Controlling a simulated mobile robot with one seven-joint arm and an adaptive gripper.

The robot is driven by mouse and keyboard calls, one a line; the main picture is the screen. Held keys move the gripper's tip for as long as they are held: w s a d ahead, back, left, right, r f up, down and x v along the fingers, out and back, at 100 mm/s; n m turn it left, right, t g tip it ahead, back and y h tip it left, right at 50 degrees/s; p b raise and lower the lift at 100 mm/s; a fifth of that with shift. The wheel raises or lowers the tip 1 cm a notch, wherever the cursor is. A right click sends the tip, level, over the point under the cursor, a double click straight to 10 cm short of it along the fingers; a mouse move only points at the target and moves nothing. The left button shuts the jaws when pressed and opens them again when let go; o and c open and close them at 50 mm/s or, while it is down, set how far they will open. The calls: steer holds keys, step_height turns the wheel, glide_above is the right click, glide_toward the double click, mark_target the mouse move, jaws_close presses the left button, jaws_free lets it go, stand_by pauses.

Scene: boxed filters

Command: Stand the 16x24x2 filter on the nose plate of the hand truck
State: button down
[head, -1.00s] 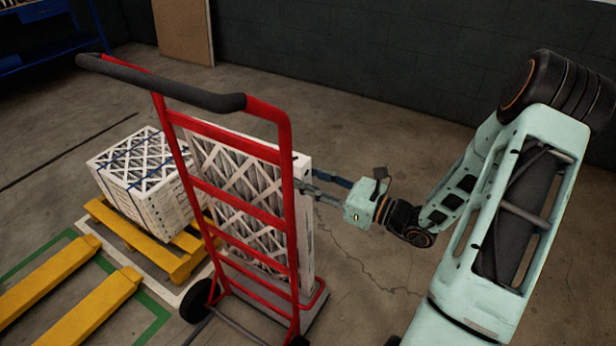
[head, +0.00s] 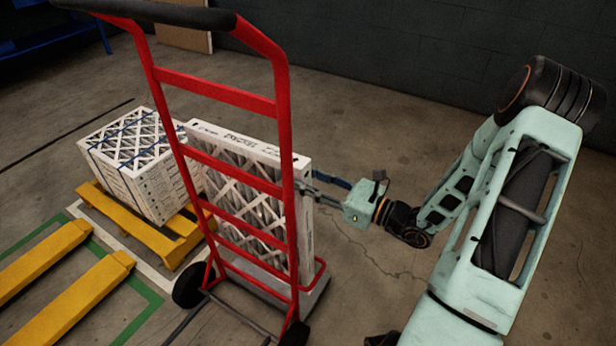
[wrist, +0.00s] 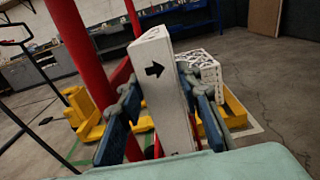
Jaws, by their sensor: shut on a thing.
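The filter (head: 238,190), a flat white-framed panel with a lattice face, stands upright just behind the red rails of the hand truck (head: 222,92). Its lower edge is at the grey nose plate (head: 300,303); I cannot tell whether it touches the plate. My gripper (head: 318,186) is shut on the filter's right edge. In the wrist view the filter's narrow side (wrist: 163,95), with a black arrow, is between the two blue fingers (wrist: 165,118). The size print on the top edge is too small to read.
A strapped stack of white filters (head: 135,165) sits on a yellow pallet (head: 150,240) behind the truck. Yellow forks (head: 75,295) lie at the lower left. A blue bench (head: 60,38) is at the far left. The floor right of the truck is clear up to the wall.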

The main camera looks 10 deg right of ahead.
mark_target(309, 217)
step_height(309, 217, down, 13)
steer(key=b, duration=0.8)
steer(key=shift+f, duration=0.15)
steer(key=c, duration=1.3)
jaws_free()
steer(key=shift+f, duration=0.1)
steer(key=shift+s+d, duration=0.1)
steer(key=v, duration=1.1)
steer(key=shift+s+d, duration=0.25)
steer(key=shift+d, duration=0.05)
